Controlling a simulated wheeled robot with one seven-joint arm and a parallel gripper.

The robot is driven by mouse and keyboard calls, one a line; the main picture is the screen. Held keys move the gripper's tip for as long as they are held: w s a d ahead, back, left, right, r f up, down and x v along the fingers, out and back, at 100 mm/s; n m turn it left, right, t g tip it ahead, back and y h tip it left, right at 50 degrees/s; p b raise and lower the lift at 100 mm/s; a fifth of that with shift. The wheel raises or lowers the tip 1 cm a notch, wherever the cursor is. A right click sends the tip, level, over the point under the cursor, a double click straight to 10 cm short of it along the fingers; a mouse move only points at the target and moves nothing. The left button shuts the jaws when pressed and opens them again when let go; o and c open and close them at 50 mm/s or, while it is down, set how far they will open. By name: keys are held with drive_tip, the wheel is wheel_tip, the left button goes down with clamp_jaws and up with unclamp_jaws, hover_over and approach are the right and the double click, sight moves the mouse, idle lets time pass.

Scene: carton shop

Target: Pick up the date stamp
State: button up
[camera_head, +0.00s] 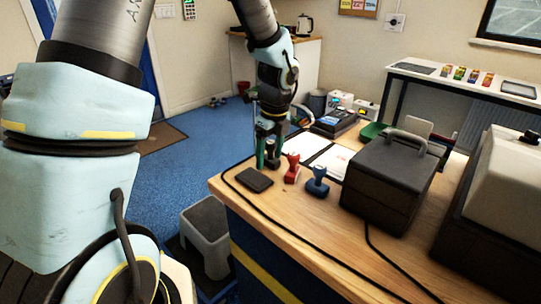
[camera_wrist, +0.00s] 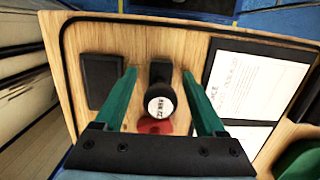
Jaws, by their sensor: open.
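A black stamp (camera_wrist: 160,72) with a round, white-labelled knob stands between the open fingers of my gripper (camera_wrist: 158,76) in the wrist view. The label is too small to read surely, so I cannot tell if this is the date stamp. In the head view my gripper (camera_head: 267,150) points down at the desk's far left edge, and its fingers partly hide the black stamp (camera_head: 272,160). A red stamp (camera_head: 292,169) and a blue stamp (camera_head: 318,183) stand to the right. The red stamp (camera_wrist: 155,127) is partly hidden by my gripper in the wrist view.
A black ink pad (camera_head: 257,180) lies in front of the stamps on the wooden desk (camera_head: 290,215). Papers (camera_head: 332,160) lie behind them. A dark box with a handle (camera_head: 388,178) stands to the right. A black cable runs along the desk edge.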

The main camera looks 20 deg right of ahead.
drive_tip(key=shift+c, duration=0.3)
clamp_jaws()
drive_tip(key=shift+r, duration=0.1)
